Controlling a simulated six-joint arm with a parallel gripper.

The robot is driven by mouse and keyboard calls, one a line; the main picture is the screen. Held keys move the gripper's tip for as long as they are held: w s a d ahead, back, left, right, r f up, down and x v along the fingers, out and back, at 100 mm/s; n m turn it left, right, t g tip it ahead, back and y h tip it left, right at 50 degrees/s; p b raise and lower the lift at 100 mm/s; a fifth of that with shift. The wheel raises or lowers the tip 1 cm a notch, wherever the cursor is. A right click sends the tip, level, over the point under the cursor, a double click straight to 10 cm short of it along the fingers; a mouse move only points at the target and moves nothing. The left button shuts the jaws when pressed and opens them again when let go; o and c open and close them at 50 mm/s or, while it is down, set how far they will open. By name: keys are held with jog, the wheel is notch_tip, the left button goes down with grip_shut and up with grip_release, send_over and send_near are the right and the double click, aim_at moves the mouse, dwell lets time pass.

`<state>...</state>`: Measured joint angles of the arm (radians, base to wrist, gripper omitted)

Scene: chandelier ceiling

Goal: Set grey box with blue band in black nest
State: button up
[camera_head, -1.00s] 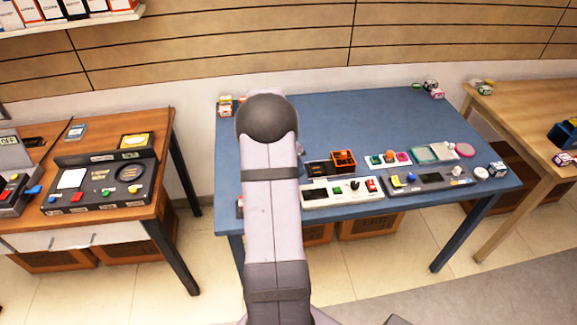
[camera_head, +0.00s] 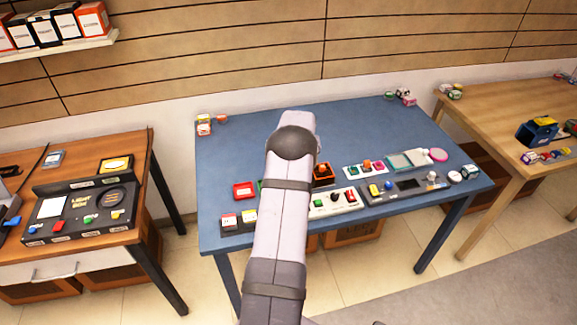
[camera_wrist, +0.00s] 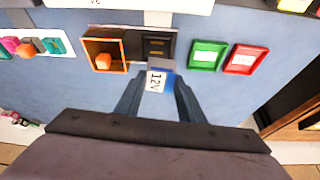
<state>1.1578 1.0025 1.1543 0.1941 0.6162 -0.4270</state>
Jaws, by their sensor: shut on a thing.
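In the wrist view my gripper (camera_wrist: 155,90) is shut on a small box (camera_wrist: 156,79) with a white "12V" label, grey sides and a blue part at its right. The black nest (camera_wrist: 158,43) lies just beyond the box in that view, and the box's top edge meets the nest's near edge in the picture. The height of the box above the table cannot be told. In the head view my arm hides the gripper, the box and the black nest.
An orange nest (camera_wrist: 88,48) holding an orange block adjoins the black nest on the left. A green tray (camera_wrist: 208,55) and a red tray (camera_wrist: 245,59) lie to the right.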

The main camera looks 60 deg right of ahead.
jog(key=shift+s+d+n, duration=0.3)
jog(key=shift+d+n, duration=0.2)
jog(key=shift+d, duration=0.15)
jog(key=shift+f, duration=0.15)
jog(key=shift+f+b, duration=1.55)
jog(key=shift+f, duration=0.7)
jog(key=shift+f+b, duration=1.1)
jog(key=shift+b, duration=0.5)
dwell(1.0)
dwell(0.3)
jog(key=o, duration=1.5)
